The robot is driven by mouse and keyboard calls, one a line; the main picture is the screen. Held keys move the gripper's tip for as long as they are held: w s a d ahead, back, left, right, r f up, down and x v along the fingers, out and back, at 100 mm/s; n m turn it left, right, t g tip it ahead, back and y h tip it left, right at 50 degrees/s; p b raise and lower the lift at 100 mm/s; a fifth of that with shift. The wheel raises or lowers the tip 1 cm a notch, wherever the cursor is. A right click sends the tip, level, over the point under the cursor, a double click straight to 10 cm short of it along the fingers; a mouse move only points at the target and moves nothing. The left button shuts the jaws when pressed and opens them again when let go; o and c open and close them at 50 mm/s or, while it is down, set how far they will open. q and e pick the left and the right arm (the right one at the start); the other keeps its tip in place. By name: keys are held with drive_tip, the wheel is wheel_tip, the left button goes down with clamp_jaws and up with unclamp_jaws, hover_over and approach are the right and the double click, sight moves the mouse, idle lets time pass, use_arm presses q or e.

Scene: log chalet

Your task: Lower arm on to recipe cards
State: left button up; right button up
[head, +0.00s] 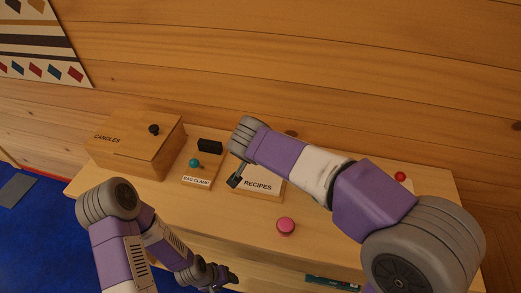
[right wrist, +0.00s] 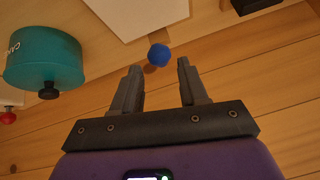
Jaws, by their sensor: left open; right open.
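The recipe holder (head: 262,195) is a light wooden base with a "RECIPES" label, on the table under my right arm, which hides most of it in the head view. In the right wrist view, a white sheet (right wrist: 140,14), apparently the recipe cards, lies on wood at the top. A blue ball knob (right wrist: 159,54) is just beyond and between my right fingertips, not visibly gripped. My right gripper (right wrist: 158,80) is open; it also shows small and dark in the head view (head: 236,180), by the holder's left end. My left gripper (head: 226,277) is open, low at the table's front.
A wooden "CANDLES" box (head: 130,148) stands at the left. A bag clamp board (head: 199,182) with a teal knob (head: 194,163) is beside it. A pink knob (head: 286,226) is in front, a red knob (head: 400,176) at right. A teal canister (right wrist: 45,58) shows in the wrist view.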

drive_tip(key=shift+g+h, duration=0.3)
drive_tip(key=shift+g, duration=0.2)
drive_tip(key=r+p, duration=0.5)
drive_tip(key=shift+w+a, duration=0.25)
drive_tip(key=shift+w, duration=0.05)
drive_tip(key=c, duration=0.7)
drive_tip(key=a+r+g+p, duration=0.1)
drive_tip(key=r+p, duration=0.1)
drive_tip(key=p, duration=0.1)
drive_tip(key=r+n+g+p, duration=0.1)
drive_tip(key=r+p, duration=0.2)
drive_tip(key=a+r+g+p, duration=0.1)
drive_tip(key=r+p, duration=0.2)
drive_tip(key=shift+s+a+g+p, duration=0.2)
drive_tip(key=shift+a+g+p, duration=0.1)
drive_tip(key=shift+g, duration=0.1)
clamp_jaws()
use_arm(q)
wheel_tip(320, 180, up, 13)
drive_tip(key=b, duration=0.1)
use_arm(e)
drive_tip(key=shift+n+g, duration=0.3)
drive_tip(key=shift+n, duration=0.1)
drive_tip(key=x, duration=1.3)
drive_tip(key=shift+s+f, duration=0.1)
drive_tip(key=shift+f, duration=0.15)
use_arm(q)
drive_tip(key=shift+b, duration=0.35)
